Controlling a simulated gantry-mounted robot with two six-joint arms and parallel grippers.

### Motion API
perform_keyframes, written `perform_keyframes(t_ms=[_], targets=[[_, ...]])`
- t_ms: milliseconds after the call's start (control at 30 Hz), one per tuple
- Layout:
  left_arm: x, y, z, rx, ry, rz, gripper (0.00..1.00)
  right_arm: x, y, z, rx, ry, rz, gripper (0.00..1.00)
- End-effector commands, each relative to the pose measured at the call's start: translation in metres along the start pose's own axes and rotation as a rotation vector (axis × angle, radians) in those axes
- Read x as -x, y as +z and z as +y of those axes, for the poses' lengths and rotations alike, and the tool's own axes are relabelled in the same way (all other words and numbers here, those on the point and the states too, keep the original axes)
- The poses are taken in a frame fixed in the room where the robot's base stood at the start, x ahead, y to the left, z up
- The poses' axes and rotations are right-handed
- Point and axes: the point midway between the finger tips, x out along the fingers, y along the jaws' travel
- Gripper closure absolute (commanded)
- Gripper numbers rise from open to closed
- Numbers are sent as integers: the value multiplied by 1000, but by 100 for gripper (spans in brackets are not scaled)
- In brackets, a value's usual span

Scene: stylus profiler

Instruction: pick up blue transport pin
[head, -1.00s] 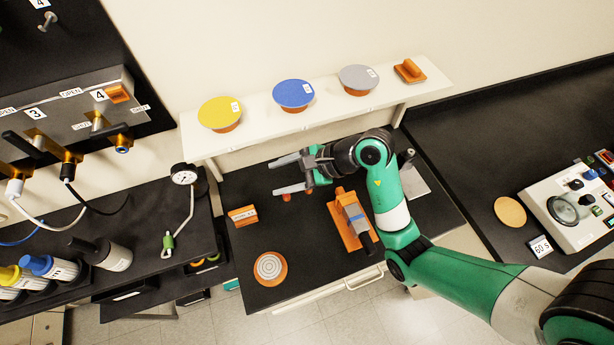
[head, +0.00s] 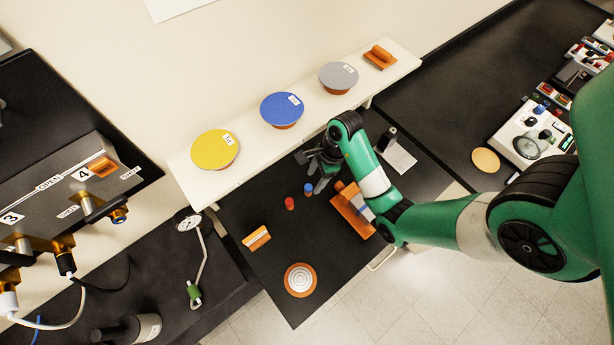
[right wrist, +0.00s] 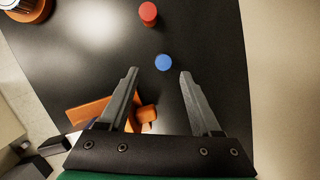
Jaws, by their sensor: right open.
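The blue transport pin (head: 308,188) stands on the black bench top, just right of a red pin (head: 290,203). In the right wrist view, the blue pin (right wrist: 163,62) shows as a round blue top between and slightly beyond the fingertips, and the red pin (right wrist: 148,13) is farther off. My right gripper (head: 313,172) is open and empty, above and beside the blue pin. Its two fingers show apart in the right wrist view (right wrist: 158,72). My left gripper is not in view.
An orange fixture (head: 347,212) with a grey part sits close to the right of the pins. An orange labelled block (head: 257,238) and a round ringed disc (head: 300,280) lie on the bench. A white shelf (head: 245,155) with yellow, blue and grey discs runs behind.

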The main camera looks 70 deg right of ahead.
Motion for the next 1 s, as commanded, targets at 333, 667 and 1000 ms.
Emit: perform_keyframes(t_ms=[333,667,1000], targets=[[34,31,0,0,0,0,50,-44,-1,-5,3,0,-1,35],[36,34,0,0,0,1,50,-50,2,-5,0,-1,-2,35],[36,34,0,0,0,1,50,-50,2,-5,1,0,-2,96]])
